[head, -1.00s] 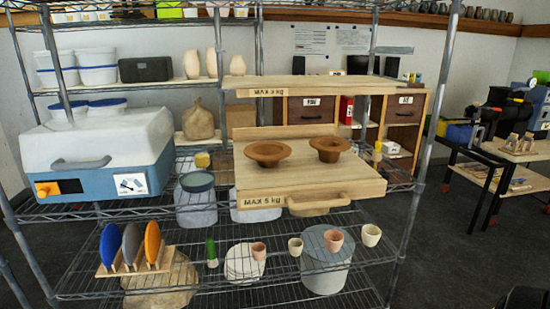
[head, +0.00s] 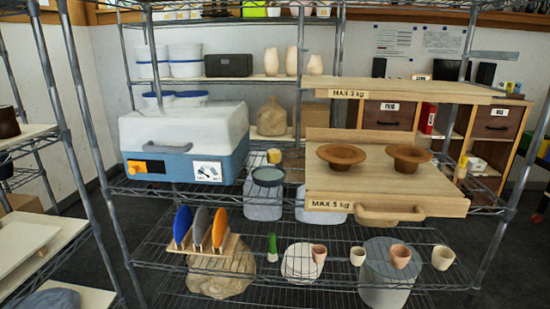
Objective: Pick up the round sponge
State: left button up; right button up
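I cannot tell for sure which thing is the round sponge. A small yellow, roundish piece (head: 274,156) sits on the middle shelf between the blue-and-white kiln-like box and the wooden board, just behind a dark round lidded jar (head: 268,176); it is too small to identify. A wooden rack on the lower shelf holds upright round discs: a blue disc (head: 182,226), a grey disc (head: 200,228) and an orange disc (head: 219,227). Neither of my grippers is in view.
The wire shelf unit (head: 140,187) fills the middle. The blue-and-white box (head: 184,141) stands left; a wooden board (head: 385,187) with two brown bowls stands right. Several small cups and a green bottle (head: 272,247) line the lower shelf. Another shelf unit (head: 68,112) is close at left.

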aim_at(273, 156)
jog(key=u, duration=0.45)
jog(key=i, duration=1.15)
jog(key=z, duration=0.65)
